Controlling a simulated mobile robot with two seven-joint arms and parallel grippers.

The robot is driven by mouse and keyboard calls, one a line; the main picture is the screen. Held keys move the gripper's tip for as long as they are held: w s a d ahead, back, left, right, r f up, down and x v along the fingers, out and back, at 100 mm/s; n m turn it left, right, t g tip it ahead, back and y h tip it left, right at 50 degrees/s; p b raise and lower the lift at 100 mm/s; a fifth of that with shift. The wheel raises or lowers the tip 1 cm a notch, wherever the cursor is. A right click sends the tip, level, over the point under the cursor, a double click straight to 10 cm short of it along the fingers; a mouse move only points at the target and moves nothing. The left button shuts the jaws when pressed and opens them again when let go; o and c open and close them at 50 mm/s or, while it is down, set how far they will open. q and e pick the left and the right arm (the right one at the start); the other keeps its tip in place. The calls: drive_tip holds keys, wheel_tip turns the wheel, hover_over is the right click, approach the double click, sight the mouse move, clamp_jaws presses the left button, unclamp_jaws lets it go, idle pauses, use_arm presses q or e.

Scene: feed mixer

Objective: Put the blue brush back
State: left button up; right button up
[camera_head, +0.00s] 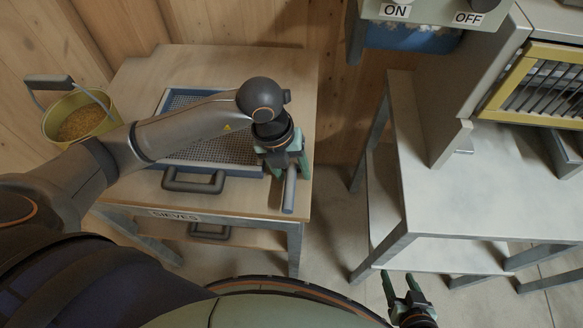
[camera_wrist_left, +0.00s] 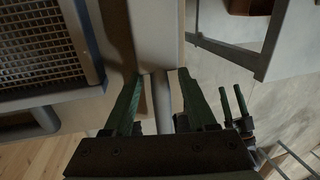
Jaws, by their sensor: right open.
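The blue brush shows in the head view as a grey-blue handle (camera_head: 289,190) at the right end of the sieve table, pointing toward me. The rest of it is hidden under my left gripper (camera_head: 286,168). In the left wrist view the handle (camera_wrist_left: 162,98) lies between the fingers of my left gripper (camera_wrist_left: 161,75), with a gap on each side. A wider pale grey bar (camera_wrist_left: 156,35) continues beyond it; I cannot tell whether it is the brush head. My right gripper (camera_head: 400,285) is open and empty, low at the bottom right of the head view.
A blue-framed sieve (camera_head: 240,170) with a dark handle (camera_head: 195,183) lies on the wooden table (camera_head: 215,62), left of the brush. A yellow bucket (camera_head: 80,118) of grain stands left. A grey bench (camera_head: 455,185) with a machine (camera_head: 540,70) stands right, past a floor gap.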

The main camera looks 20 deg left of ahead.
use_arm(q)
drive_tip(key=v, duration=1.2)
drive_tip(key=shift+p, duration=0.4)
drive_tip(key=shift+r, duration=0.1)
